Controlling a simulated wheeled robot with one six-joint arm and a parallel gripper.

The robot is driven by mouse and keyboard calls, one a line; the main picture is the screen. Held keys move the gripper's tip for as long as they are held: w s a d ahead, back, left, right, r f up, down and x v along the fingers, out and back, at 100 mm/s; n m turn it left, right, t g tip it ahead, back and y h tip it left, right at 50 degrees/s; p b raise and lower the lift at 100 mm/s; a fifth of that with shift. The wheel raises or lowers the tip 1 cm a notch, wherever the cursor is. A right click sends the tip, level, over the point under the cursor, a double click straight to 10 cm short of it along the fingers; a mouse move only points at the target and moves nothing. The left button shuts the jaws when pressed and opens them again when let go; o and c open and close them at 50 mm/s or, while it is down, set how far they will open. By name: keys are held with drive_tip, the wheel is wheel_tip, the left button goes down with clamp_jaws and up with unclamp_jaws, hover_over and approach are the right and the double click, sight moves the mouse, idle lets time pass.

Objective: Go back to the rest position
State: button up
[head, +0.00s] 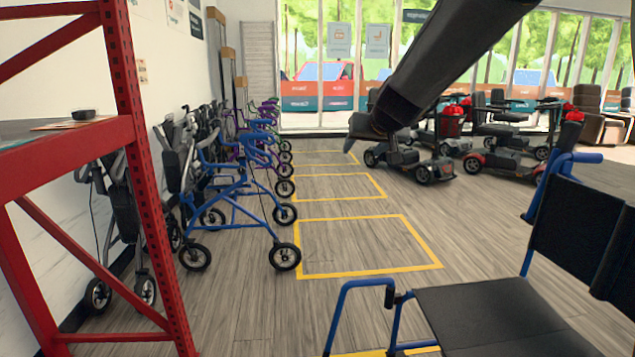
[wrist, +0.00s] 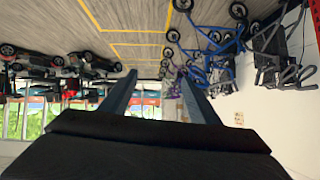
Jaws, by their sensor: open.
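My dark arm reaches in from the top right of the head view and slants down to the left. Its end, my gripper (head: 372,128), is held in the air over the aisle, in front of the scooters in the picture. In the wrist view the two fingers of my gripper (wrist: 158,76) stand apart with nothing between them. The wrist picture is upside down, with the floor at the top and windows at the bottom. No rest position is marked in view.
A red shelf frame (head: 135,150) stands close at left. Blue rollators (head: 235,208) line the left wall. A blue-framed wheelchair (head: 480,315) is close at lower right. Several mobility scooters (head: 425,160) stand back right. The floor with yellow-outlined bays (head: 362,270) is clear in the middle.

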drive_tip(key=s+a+f+n+g, duration=0.1)
drive_tip(key=s+a+f+g, duration=0.2)
drive_tip(key=s, duration=0.7)
drive_tip(key=s+a+f+n+g, duration=0.15)
drive_tip(key=s+f, duration=0.35)
drive_tip(key=s, duration=0.6)
drive_tip(key=s+a+f+g, duration=0.1)
drive_tip(key=s+f+g, duration=0.3)
drive_tip(key=s, duration=0.6)
drive_tip(key=s+d+f+g+h, duration=0.1)
drive_tip(key=s+d+f, duration=0.1)
drive_tip(key=s, duration=0.6)
drive_tip(key=s+d+f+g, duration=0.2)
drive_tip(key=s+f, duration=0.1)
drive_tip(key=s, duration=0.4)
drive_tip(key=d+r+m+p, duration=0.2)
drive_tip(key=d+r+p, duration=0.7)
drive_tip(key=p, duration=0.9)
drive_tip(key=shift+w+r+m+h+p, duration=0.2)
drive_tip(key=shift+r+m+h+p, duration=0.2)
drive_tip(key=shift+r, duration=0.4)
drive_tip(key=shift+t, duration=0.25)
drive_tip(key=shift+c, duration=0.4)
